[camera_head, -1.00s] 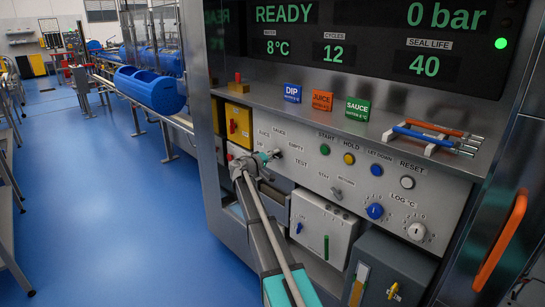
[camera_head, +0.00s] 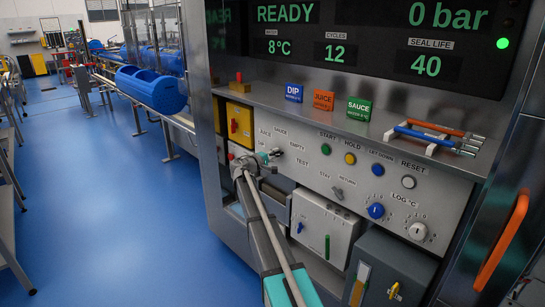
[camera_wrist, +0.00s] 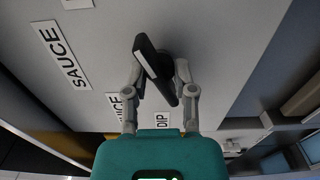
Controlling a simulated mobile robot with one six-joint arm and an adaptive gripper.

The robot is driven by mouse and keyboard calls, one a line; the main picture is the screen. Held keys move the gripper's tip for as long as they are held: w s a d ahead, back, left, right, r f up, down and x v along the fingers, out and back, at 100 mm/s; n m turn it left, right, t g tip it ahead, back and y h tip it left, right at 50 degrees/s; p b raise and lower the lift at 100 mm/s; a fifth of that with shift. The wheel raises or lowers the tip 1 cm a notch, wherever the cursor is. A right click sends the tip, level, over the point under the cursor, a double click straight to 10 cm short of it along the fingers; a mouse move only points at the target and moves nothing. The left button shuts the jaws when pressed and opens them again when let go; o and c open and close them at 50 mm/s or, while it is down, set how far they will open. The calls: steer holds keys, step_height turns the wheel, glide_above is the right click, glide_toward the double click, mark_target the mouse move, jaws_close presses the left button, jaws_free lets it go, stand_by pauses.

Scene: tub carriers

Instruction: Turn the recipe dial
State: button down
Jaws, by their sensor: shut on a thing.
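The recipe dial (camera_wrist: 153,66) is a black bar-shaped knob on the pale panel, seen tilted in the wrist view. Printed labels SAUCE (camera_wrist: 65,55), JUICE and DIP lie around it; JUICE is partly hidden by a finger. My gripper (camera_wrist: 160,80) has a grey finger on each side of the dial and is shut on it.
The panel (camera_head: 310,180) carries several buttons and knobs right of my gripper. A steel shelf (camera_head: 330,122) with DIP, JUICE and SAUCE cards juts out above. A grey box (camera_head: 388,270) and white box (camera_head: 320,228) stand below. Blue floor is free at left.

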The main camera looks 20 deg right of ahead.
steer(key=n, duration=0.7)
steer(key=shift+s+d, duration=0.15)
steer(key=shift+d, duration=0.1)
steer(key=n, duration=0.4)
steer(key=shift+s+f, duration=0.1)
steer(key=n, duration=0.4)
steer(key=shift+s, duration=0.1)
steer(key=n, duration=0.8)
steer(key=shift+f+n, duration=0.1)
steer(key=shift+n, duration=0.2)
steer(key=n, duration=0.3)
steer(key=shift+n, duration=2.3)
